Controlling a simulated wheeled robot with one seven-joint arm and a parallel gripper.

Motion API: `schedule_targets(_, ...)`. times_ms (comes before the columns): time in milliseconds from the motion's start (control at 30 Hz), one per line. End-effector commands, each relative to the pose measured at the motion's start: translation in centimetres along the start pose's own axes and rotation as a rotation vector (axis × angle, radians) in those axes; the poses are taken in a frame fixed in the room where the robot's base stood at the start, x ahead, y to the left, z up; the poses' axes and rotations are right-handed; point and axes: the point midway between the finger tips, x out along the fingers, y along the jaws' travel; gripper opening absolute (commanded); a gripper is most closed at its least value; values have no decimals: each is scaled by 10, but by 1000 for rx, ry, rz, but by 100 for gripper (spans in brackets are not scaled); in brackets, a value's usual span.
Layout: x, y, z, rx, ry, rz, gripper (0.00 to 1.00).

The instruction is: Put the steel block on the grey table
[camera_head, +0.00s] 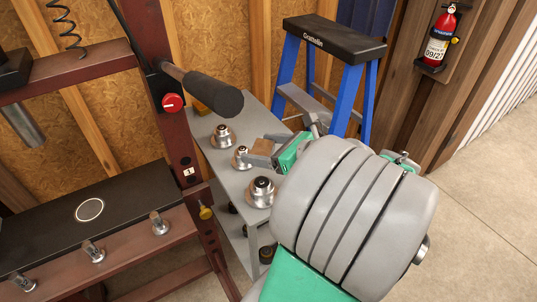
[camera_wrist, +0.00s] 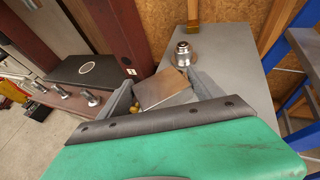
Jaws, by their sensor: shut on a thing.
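The steel block (camera_wrist: 163,90) is a flat-faced metal piece with a brownish sheen. My gripper (camera_wrist: 163,93) is shut on it, one finger at each side. In the head view the block (camera_head: 262,147) shows small at the tip of my gripper (camera_head: 264,151), partly hidden by the fingers. The grey table (camera_head: 234,180) is a narrow grey top with a shelf below; it also shows in the wrist view (camera_wrist: 226,60). The block is over or close to the table top. I cannot tell whether it touches it.
Three round metal fittings stand on the table: a far one (camera_head: 222,138), a middle one (camera_head: 241,158) near my gripper, and a near one (camera_head: 261,193). A dark red press frame (camera_head: 177,130) stands to the left. A blue stepladder (camera_head: 345,95) stands behind on the right.

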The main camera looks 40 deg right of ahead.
Motion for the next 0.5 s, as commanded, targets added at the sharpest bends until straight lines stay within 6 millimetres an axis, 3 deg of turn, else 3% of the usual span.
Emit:
schedule_targets(200, 20, -54, -25, 0, -2, 4, 3)
schedule_targets(333, 33, -75, -48, -2, -4, 5, 3)
schedule_targets(500, 42, -90, -62, -6, -3, 5, 3)
